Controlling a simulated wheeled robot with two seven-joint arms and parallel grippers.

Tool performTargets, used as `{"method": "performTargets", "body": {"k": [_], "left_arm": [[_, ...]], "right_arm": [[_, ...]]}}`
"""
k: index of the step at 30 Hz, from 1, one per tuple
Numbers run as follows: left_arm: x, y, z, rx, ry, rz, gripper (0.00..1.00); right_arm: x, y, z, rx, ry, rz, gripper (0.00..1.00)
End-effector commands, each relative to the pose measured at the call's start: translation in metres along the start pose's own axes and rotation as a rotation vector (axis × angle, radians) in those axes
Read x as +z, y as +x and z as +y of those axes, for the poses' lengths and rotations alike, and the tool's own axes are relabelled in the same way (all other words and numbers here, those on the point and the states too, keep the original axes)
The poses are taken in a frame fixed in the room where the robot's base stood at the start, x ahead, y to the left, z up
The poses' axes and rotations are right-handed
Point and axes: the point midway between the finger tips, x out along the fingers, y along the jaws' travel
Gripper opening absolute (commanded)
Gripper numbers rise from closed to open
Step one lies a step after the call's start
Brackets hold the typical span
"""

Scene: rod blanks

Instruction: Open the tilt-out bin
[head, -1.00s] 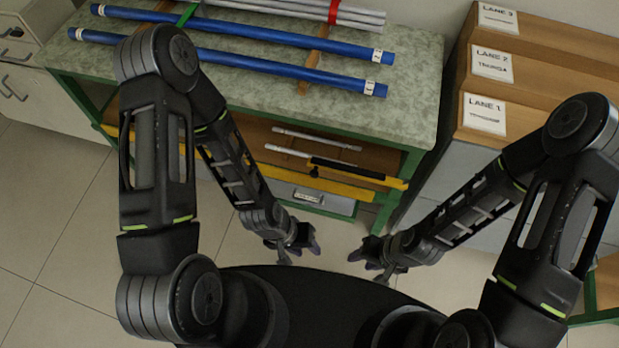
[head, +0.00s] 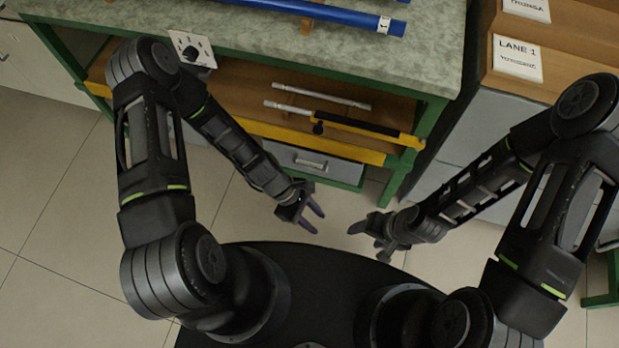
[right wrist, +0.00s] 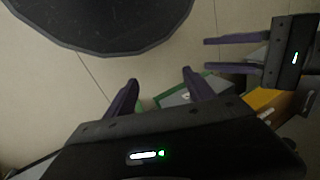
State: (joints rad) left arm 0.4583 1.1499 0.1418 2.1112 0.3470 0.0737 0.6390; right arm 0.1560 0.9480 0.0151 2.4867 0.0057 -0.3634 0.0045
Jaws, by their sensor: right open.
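The bin (head: 330,167) is a grey front with a pale bar handle (head: 310,164), set low in the green bench frame under a yellow rail. It looks closed. My left gripper (head: 316,216) is in front of the bin, over the floor, apart from it. Its purple fingers are spread and empty, and they also show in the right wrist view (right wrist: 206,54). My right gripper (head: 363,240) is open and empty, further right and lower in the picture, also clear of the bin. Its two spread fingers show in the right wrist view (right wrist: 161,92).
The speckled benchtop (head: 250,40) carries a blue rod (head: 320,14). Below it, a shelf holds thin pale rods (head: 315,90) and a black-and-yellow bar (head: 365,128). A white panel with a black knob (head: 188,54) is partly behind my left arm. Cabinets labelled LANE 1 (head: 517,58) stand right. Tiled floor is clear.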

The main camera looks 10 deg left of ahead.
Motion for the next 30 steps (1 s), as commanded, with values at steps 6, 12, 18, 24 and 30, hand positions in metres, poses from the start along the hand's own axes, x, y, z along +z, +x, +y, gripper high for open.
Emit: {"method": "performTargets", "body": {"k": [6,12,18,24,30], "left_arm": [[-0.089,0.114,0.070,0.037,-0.904,-0.358,0.36],[-0.179,0.143,0.146,0.013,-1.581,-0.821,0.36],[-0.261,0.128,0.184,-0.051,-1.921,-1.222,0.36],[-0.286,0.113,0.192,-0.088,-2.002,-1.368,0.36],[-0.285,0.111,0.192,-0.090,-2.003,-1.368,0.36]], "right_arm": [[-0.007,0.125,0.050,0.004,0.007,0.021,0.63],[-0.013,0.205,0.082,0.007,0.012,0.040,0.63],[-0.017,0.248,0.100,0.009,0.015,0.051,0.63],[-0.018,0.255,0.103,0.010,0.016,0.055,0.63],[-0.018,0.253,0.102,0.010,0.016,0.054,0.63]]}}
